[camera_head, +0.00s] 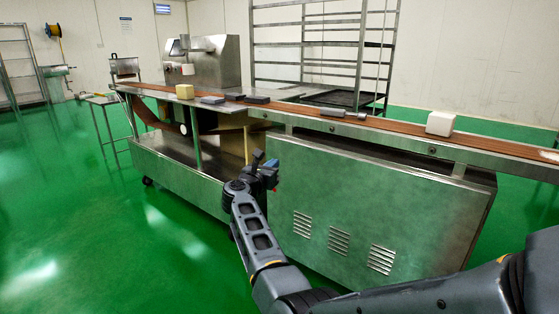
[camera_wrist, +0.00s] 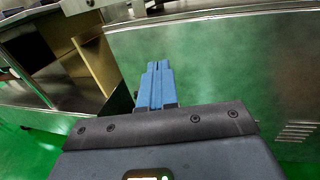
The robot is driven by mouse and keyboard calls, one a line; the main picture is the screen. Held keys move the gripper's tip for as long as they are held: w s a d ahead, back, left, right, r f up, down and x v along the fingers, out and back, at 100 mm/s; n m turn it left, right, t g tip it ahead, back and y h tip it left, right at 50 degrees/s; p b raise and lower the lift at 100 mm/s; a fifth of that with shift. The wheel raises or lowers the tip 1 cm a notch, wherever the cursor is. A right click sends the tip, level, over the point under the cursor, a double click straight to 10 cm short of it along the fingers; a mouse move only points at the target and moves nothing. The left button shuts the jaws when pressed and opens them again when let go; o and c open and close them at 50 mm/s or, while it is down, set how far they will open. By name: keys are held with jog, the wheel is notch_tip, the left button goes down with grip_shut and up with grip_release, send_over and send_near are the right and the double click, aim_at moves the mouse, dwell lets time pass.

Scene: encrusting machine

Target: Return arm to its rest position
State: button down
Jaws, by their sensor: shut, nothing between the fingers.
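My gripper (camera_head: 270,172) shows in the head view at the end of my dark arm. It is in front of the steel encrusting machine's side panel (camera_head: 365,208), below the conveyor's edge. In the wrist view the two blue fingers of my gripper (camera_wrist: 157,68) are together with nothing between them. The machine's panel (camera_wrist: 230,75) fills the right of that view. My arm reaches in from the lower right of the head view, bends low, and rises to the gripper.
A brown conveyor belt (camera_head: 290,106) runs along the machine's top. On it stand a white block (camera_head: 440,123) and a grey cylinder (camera_head: 333,112). A yellowish block (camera_head: 185,91) sits at the left end. A rack (camera_head: 358,50) stands behind. The green floor (camera_head: 75,215) at left is clear.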

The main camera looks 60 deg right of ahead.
jog(key=a, duration=0.5)
jog(key=shift+w+p, duration=0.2)
jog(key=shift+p, duration=0.15)
